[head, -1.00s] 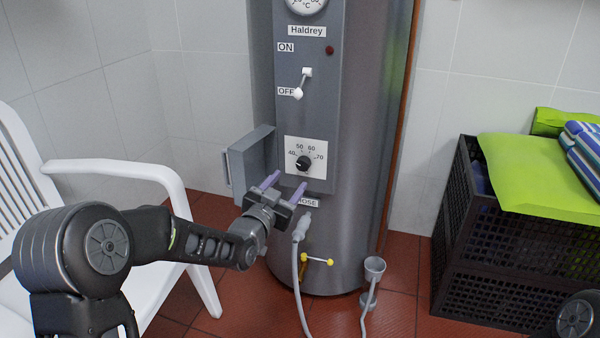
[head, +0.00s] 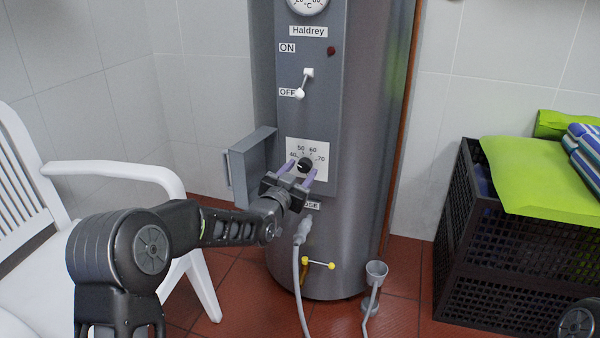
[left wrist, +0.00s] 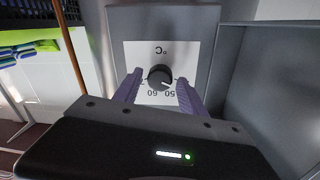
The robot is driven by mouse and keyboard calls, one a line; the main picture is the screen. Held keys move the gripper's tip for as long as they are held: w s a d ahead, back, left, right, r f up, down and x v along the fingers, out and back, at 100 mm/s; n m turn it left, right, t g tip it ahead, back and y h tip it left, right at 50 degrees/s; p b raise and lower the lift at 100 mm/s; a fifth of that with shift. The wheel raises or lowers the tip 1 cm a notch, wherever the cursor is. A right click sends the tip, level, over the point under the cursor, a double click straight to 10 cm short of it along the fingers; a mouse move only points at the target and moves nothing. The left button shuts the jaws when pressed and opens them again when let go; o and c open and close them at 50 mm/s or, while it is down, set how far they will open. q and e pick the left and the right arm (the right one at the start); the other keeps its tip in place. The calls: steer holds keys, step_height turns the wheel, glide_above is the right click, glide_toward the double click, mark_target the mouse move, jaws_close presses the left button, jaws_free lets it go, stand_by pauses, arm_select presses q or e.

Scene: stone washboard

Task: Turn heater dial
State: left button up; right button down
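The heater (head: 355,190) is a grey cylinder with a flat front panel. Its black round dial (head: 304,165) sits on a white plate (head: 321,149) marked 40, 50, 60 and 70. My left gripper (head: 298,170) is open, with its purple fingers pointing at the plate, one on each side of the dial. In the left wrist view the dial (left wrist: 160,77) shows upside down between the two fingers, with gaps visible on both sides. I cannot tell whether the fingertips reach the plate. My right gripper is not in view.
Above the dial is a white lever switch (head: 304,83) between ON and OFF labels. An open grey cover (head: 252,165) stands left of the dial. A hose (head: 297,262) hangs below. A white chair (head: 115,177) is at left, a black crate (head: 500,260) at right.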

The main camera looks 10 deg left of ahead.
arm_select(q)
jaws_close()
stand_by(0.3)
steer(key=shift+f+m+b, duration=0.1)
steer(key=shift+m+b, duration=0.2)
steer(key=shift+m, duration=0.1)
steer(key=shift+m+b, duration=0.3)
steer(key=shift+m, duration=0.2)
steer(key=shift+m+b, duration=0.55)
steer(key=shift+m, duration=0.65)
steer(key=shift+m+g+b, duration=0.3)
steer(key=shift+m+b, duration=0.45)
steer(key=shift+m, duration=1.35)
steer(key=shift+o, duration=1.1)
jaws_free()
steer(key=shift+r, duration=0.2)
